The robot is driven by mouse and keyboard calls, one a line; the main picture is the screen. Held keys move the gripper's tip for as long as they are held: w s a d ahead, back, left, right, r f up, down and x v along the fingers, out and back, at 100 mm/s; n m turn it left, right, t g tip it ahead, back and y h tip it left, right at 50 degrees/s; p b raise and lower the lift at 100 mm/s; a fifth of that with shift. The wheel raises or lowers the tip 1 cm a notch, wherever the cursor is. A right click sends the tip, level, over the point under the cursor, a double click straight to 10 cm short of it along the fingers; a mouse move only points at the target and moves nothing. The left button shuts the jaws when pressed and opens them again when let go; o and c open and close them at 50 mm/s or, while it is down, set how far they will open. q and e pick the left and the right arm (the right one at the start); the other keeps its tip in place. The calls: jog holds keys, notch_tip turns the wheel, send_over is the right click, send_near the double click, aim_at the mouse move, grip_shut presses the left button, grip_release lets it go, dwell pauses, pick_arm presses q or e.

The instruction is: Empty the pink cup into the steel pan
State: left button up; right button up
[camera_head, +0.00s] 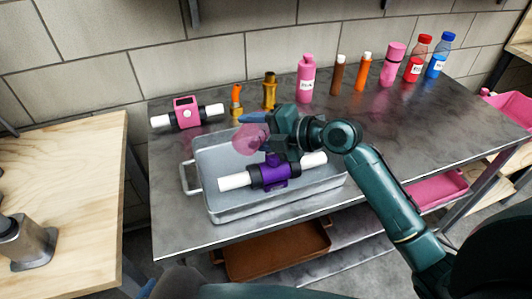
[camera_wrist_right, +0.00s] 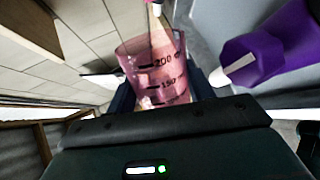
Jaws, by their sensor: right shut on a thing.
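The pink cup (camera_head: 246,140) is see-through, with measuring marks on its side in the right wrist view (camera_wrist_right: 155,75). My right gripper (camera_head: 262,128) is shut on it and holds it above the back-left part of the steel pan (camera_head: 200,180). The cup looks tilted over, but its exact angle is hard to read. I cannot tell what is in it. A purple fitting with white pipe ends (camera_head: 272,176) lies in the pan; it also shows in the right wrist view (camera_wrist_right: 270,52).
A pink fitting with white pipe ends (camera_head: 187,115) lies behind the pan's left. Orange (camera_head: 236,102) and brass (camera_head: 270,90) pieces stand behind it. A pink bottle (camera_head: 306,80) and several other bottles line the back. A wooden table (camera_head: 80,160) is at left.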

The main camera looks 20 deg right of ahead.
pick_arm(q)
jog(key=shift+f, duration=0.15)
pick_arm(e)
jog(key=shift+w+d+r+m, duration=0.15)
jog(key=shift+r+m, duration=0.1)
jog(key=shift+m, duration=0.15)
dwell(0.4)
jog(key=shift+w+d+r+m+g+y, duration=0.1)
jog(key=shift+m+g+y, duration=0.2)
pick_arm(q)
jog(key=shift+b, duration=0.3)
pick_arm(e)
jog(key=shift+w+d+r+m, duration=0.1)
jog(key=shift+r+m, duration=0.05)
jog(key=shift+m, duration=0.15)
dwell(0.3)
pick_arm(q)
jog(key=shift+w+d+f+b, duration=0.1)
jog(key=shift+d+f+b, duration=0.05)
jog(key=shift+f+b, duration=0.75)
pick_arm(e)
jog(key=shift+w+d+f+m+g+y, duration=0.3)
jog(key=shift+f+m+y, duration=0.1)
jog(key=shift+f+m, duration=0.15)
